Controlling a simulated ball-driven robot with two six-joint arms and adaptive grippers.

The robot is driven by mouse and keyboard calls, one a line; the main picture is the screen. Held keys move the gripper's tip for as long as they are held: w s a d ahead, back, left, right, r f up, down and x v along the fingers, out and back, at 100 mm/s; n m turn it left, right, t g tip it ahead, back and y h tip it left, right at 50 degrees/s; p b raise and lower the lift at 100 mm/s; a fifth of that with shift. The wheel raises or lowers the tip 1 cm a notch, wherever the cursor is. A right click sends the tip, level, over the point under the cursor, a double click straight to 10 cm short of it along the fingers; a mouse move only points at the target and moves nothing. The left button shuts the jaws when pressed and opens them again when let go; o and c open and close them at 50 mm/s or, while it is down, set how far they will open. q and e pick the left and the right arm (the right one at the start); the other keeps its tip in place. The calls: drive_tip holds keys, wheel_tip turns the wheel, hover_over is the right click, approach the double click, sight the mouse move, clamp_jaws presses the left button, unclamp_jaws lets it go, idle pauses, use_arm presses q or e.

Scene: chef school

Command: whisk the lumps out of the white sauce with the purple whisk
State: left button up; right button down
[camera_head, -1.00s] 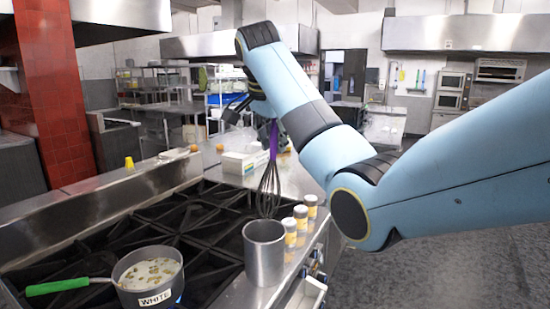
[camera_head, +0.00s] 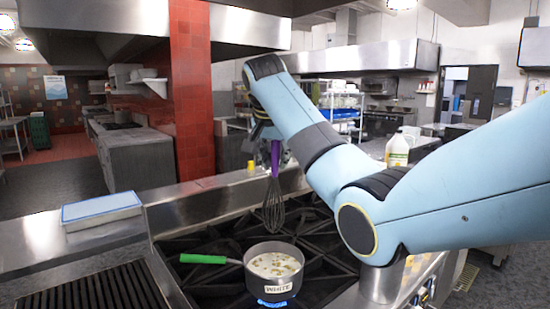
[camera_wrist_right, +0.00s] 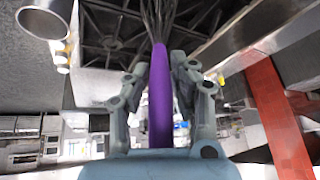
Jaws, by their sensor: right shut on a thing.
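My right gripper (camera_head: 270,138) is shut on the purple handle of the whisk (camera_head: 275,158). The whisk hangs upright, its wire head down, above the stove and just behind the pot in the head view. The right wrist view also shows the purple handle (camera_wrist_right: 160,100) between both fingers, with the wires beyond it. The grey pot (camera_head: 254,281) has a green handle pointing left and a label reading WHITE. It holds white sauce (camera_head: 275,264) with several brownish lumps. The whisk's wires appear apart from the sauce. My left gripper is not in view.
The pot stands on the black stove grates (camera_head: 320,240), with a blue flame below. A steel cylinder (camera_head: 380,287) stands right of it, partly hidden by my right arm. A blue-topped box (camera_head: 102,207) lies on the left counter. A white jug (camera_head: 398,152) stands behind my arm.

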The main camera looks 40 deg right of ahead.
sight(277, 207)
drive_tip(key=shift+s+f, duration=0.25)
drive_tip(key=shift+f, duration=1)
drive_tip(key=f, duration=0.3)
drive_tip(key=shift+s+a+f, duration=0.15)
drive_tip(key=shift+s+f, duration=0.1)
drive_tip(key=shift+s, duration=0.15)
drive_tip(key=f+b, duration=0.1)
drive_tip(key=f, duration=0.1)
drive_tip(key=w+f+b, duration=0.1)
drive_tip(key=f, duration=0.1)
drive_tip(key=shift+d+f, duration=0.2)
drive_tip(key=shift+f, duration=0.05)
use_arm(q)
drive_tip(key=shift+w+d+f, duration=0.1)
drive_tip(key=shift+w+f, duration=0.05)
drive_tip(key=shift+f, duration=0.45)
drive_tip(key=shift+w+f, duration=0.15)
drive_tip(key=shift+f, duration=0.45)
use_arm(e)
drive_tip(key=shift+w+d+f, duration=0.1)
drive_tip(key=shift+w+f, duration=0.05)
drive_tip(key=shift+f, duration=0.7)
drive_tip(key=shift+d, duration=0.15)
